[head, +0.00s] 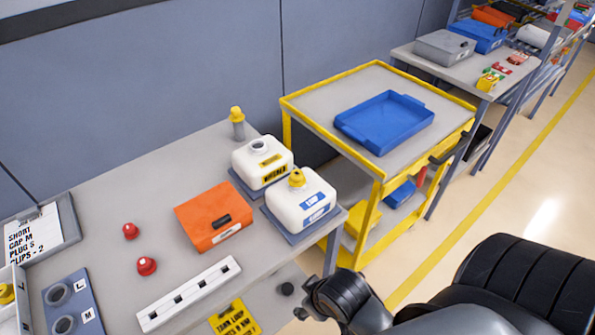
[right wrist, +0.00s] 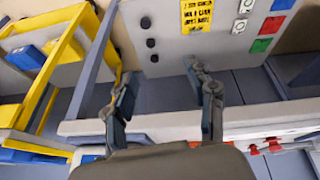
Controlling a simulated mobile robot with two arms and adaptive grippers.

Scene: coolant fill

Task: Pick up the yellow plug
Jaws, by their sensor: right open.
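Several yellow pieces show in the head view, and I cannot tell for sure which is the plug. One yellow top (head: 237,113) sits on a small grey cylinder at the table's back edge. A yellow cap (head: 297,178) sits on the right white jug (head: 303,205). Another yellow piece (head: 6,293) is cut off at the left edge. My right gripper (right wrist: 160,75) is open and empty in the right wrist view, over the table's front side. My right arm enters at the lower right of the head view, clear of the yellow pieces. My left gripper is not in view.
The grey table (head: 110,190) holds a left white jug (head: 262,160), an orange case (head: 213,214), two red caps (head: 146,266), a white slotted bar (head: 190,295) and a blue holder (head: 72,300). A yellow-framed cart (head: 300,112) with a blue tray (head: 384,122) stands to the right.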

